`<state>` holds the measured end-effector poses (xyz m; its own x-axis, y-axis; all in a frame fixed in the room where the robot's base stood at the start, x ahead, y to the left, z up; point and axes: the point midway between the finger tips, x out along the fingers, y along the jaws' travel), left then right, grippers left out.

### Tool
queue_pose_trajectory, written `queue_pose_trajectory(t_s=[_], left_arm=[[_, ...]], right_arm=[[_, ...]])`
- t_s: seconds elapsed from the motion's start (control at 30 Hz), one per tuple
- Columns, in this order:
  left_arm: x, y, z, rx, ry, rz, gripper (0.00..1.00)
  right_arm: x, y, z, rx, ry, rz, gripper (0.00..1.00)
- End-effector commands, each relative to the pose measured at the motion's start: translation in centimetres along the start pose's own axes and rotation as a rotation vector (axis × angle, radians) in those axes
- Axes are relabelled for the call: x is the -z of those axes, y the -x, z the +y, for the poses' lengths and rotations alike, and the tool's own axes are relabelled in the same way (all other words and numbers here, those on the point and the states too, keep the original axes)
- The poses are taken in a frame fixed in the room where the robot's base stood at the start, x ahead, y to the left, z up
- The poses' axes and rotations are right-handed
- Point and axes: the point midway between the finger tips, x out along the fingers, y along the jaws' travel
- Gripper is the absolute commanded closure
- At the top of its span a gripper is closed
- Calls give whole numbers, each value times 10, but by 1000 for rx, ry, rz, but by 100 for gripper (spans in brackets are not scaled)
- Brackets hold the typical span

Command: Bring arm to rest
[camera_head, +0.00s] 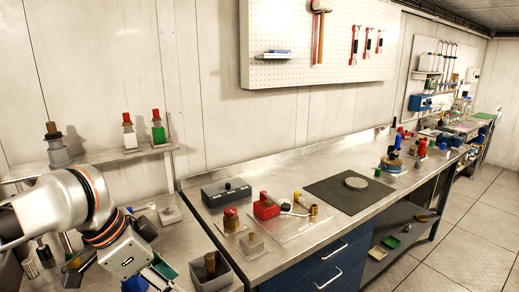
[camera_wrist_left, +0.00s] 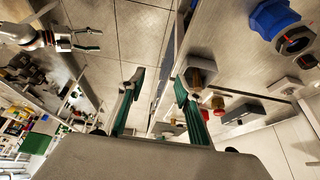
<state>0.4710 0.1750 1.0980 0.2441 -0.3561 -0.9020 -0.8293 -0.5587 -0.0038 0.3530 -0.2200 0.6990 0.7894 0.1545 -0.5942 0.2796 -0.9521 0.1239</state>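My left arm comes in from the left in the head view, bent over the near left bench. Its gripper (camera_head: 150,276) points down at the bottom edge and is partly cut off. In the left wrist view the left gripper (camera_wrist_left: 159,84) has its two green-padded fingers spread apart, with nothing between them. A brown-topped item (camera_wrist_left: 201,74) is close beside the right-hand finger in that picture, beyond it; I cannot tell if they touch. My right gripper (camera_wrist_left: 88,40) shows at the upper left of the wrist view, its fingers apart and empty. It is not in the head view.
A grey open box (camera_head: 228,278) with a brown-topped item stands right of my left gripper. A raised shelf (camera_head: 105,155) carries several bottles behind the arm. The long bench holds a red-and-metal device (camera_head: 266,207) and a dark mat (camera_head: 330,193). Floor (camera_head: 450,240) at right is clear.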

Motion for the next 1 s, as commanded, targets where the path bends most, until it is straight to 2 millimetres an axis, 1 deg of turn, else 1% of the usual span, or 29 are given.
queue_pose_trajectory(t_s=[0.03, 0.17, 0.37, 0.5, 0.63, 0.77, 0.87, 0.97, 1.0], left_arm=[[4, -13, 5, -21, 4, 19, 66], [18, -34, 10, -43, 16, 83, 66], [41, -72, 18, -77, 50, 209, 66], [57, -107, 23, -94, 100, 328, 66], [64, -138, 22, -86, 164, 439, 66], [60, -168, 18, -53, 236, 531, 66], [48, -191, 13, -10, 295, 587, 66], [27, -213, 8, 47, 351, 625, 66], [17, -222, 6, 72, 370, 634, 66]], right_arm=[[0, 0, 0, 0, -1, -1, 41], [-3, 1, -1, 1, -1, -5, 41], [2, -1, 4, -6, 2, 4, 41], [-4, 2, 4, -4, 6, -5, 41], [-7, 3, 5, -2, 12, -10, 41], [-7, 2, 5, -2, 12, -10, 41], [-7, 2, 4, -1, 12, -10, 41], [-6, 2, 3, 0, 11, -9, 41], [-6, 2, 3, 0, 10, -9, 41]])
